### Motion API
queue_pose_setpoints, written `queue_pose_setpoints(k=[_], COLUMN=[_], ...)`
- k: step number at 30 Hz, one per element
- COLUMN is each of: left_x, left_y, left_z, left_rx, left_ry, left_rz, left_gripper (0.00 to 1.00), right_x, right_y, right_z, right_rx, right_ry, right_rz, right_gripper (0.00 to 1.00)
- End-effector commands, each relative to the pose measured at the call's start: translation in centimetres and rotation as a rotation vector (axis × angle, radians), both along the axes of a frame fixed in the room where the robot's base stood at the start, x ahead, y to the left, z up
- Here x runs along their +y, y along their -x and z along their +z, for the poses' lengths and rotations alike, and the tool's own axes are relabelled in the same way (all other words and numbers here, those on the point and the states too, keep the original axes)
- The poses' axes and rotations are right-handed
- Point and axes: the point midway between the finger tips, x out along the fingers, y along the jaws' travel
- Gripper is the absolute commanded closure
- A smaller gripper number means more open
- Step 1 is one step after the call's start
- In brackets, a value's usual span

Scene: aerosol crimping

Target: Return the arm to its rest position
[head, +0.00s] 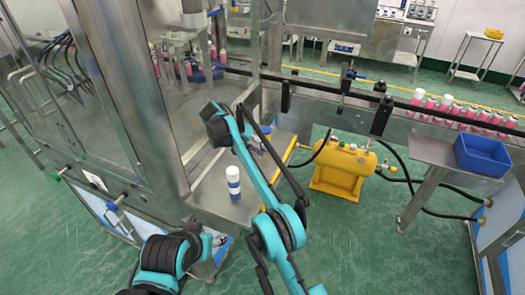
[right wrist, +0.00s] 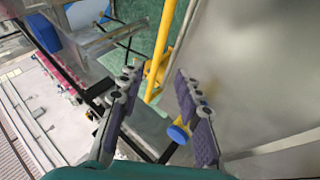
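My right arm (head: 258,185) is teal and black. It reaches up from the bottom of the head view, over the steel side table by the machine. My right gripper (right wrist: 157,88) shows clearly in the right wrist view. Its two purple-padded fingers are spread apart with nothing held between them. A blue knob-like part (right wrist: 179,133) shows behind the gap, near the right finger. My left arm (head: 168,254) shows only in part at the bottom of the head view, folded low. I do not make out its gripper.
A white can with blue bands (head: 233,184) stands upright on the steel side table (head: 210,190), left of my right arm. A yellow tank (head: 343,168) with black hoses stands to the right. A blue bin (head: 482,154) and pink cans (head: 447,104) are farther right. Green floor is open at front right.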

Motion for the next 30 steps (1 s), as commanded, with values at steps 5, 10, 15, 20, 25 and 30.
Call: queue_pose_setpoints(k=[5, 10, 15, 20, 25, 30], left_x=[0.0, 0.0, 0.0, 0.0, 0.0, 0.0], left_y=[0.0, 0.0, 0.0, 0.0, 0.0, 0.0], left_z=[0.0, 0.0, -0.1, -0.5, -1.1, -1.6], left_rx=[0.0, 0.0, 0.0, 0.0, 0.0, 0.0], left_ry=[0.0, 0.0, 0.0, 0.0, 0.0, 0.0], left_rz=[0.0, 0.0, 0.0, 0.0, 0.0, 0.0], left_gripper=[0.43, 0.43, 0.43, 0.43, 0.43, 0.43], right_x=[0.0, 0.0, -0.7, -3.4, -7.5, -11.7], right_y=[0.0, 0.0, -0.1, -0.2, 1.5, 5.0], right_z=[0.0, 0.0, 0.8, 4.0, 7.8, 10.8], right_rx=[0.0, 0.0, 0.005, 0.019, 0.029, 0.02], right_ry=[0.0, 0.0, -0.013, -0.073, -0.164, -0.251], right_rz=[0.0, 0.0, 0.005, 0.038, 0.092, 0.146], right_gripper=[0.66, 0.66, 0.66, 0.66, 0.66, 0.66])
